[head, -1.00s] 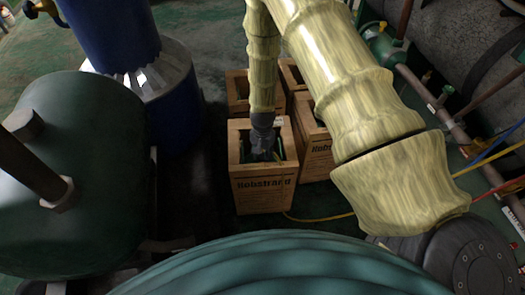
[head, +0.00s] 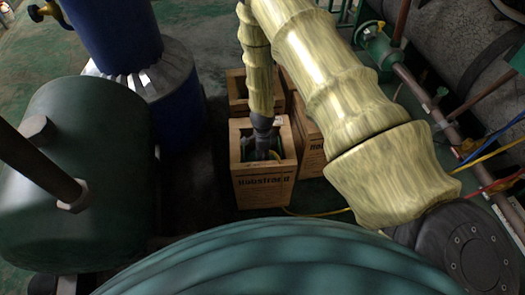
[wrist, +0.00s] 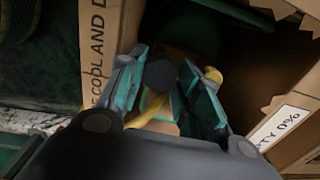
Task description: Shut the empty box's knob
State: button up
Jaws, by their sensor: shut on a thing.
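An open-topped wooden box (head: 263,190) with dark lettering stands in front of the others. My gripper (head: 262,150) reaches down into it from above. In the wrist view, my gripper (wrist: 163,66) has its two teal-edged fingers closed on a dark, faceted knob (wrist: 160,75). A yellow hose or fitting shows beside and below the knob. A white label (wrist: 281,126) ending in "TY 0%" is on a cardboard-coloured wall at the right. I cannot tell from the wrist view which box that wall belongs to. In the head view the knob is hidden.
More boxes (head: 238,91) stand close behind and to the right. A green tank (head: 95,165) and a blue cylinder (head: 115,35) stand at the left. Pipes and coloured hoses (head: 490,155) run along the right. A yellow hose leaves the front box's base.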

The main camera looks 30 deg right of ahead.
jog(key=m+p, duration=0.1)
jog(key=m, duration=0.3)
jog(key=shift+m+p, duration=0.4)
dwell(0.4)
jog(key=o, duration=0.8)
jog(key=shift+c, duration=0.2)
